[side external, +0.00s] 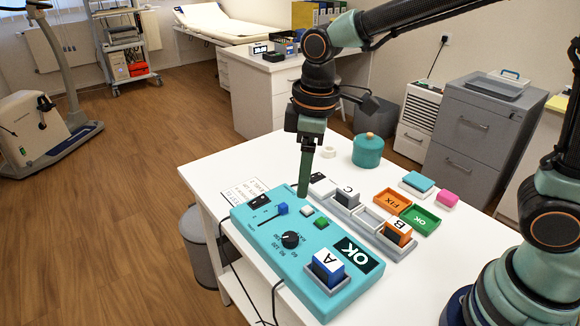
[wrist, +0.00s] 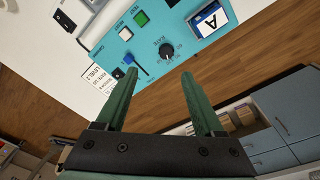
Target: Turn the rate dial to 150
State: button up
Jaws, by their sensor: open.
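The black rate dial (side external: 291,240) is a round knob on the sloping face of a teal console (side external: 318,298). Numbers are printed around it; 60 and 120 seem legible, but I cannot read its setting surely. The dial also shows in the wrist view (wrist: 166,49), just beyond the gap between my fingertips. My gripper (side external: 303,194) points down above the back edge of the console, behind the dial. In the wrist view my two green fingers (wrist: 158,75) are apart with nothing between them. The gripper is not touching the dial.
The console also has a blue-knobbed lever (side external: 282,209), a white button (side external: 306,211), a green button (side external: 321,223), an OK display (side external: 357,256) and an A block (side external: 327,267). Trays with C and B blocks (side external: 398,232) stand right of it. A teal pot (side external: 368,151) stands behind.

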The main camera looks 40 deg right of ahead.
aim_at(290, 237)
jog(key=shift+n+g, duration=0.4)
jog(key=shift+n, duration=0.5)
jog(key=f, duration=0.4)
jog(key=a+f, duration=0.1)
jog(key=f, duration=0.4)
jog(key=w+a+f, duration=0.1)
jog(key=f, duration=0.4)
jog(key=shift+a+f, duration=0.2)
grip_shut()
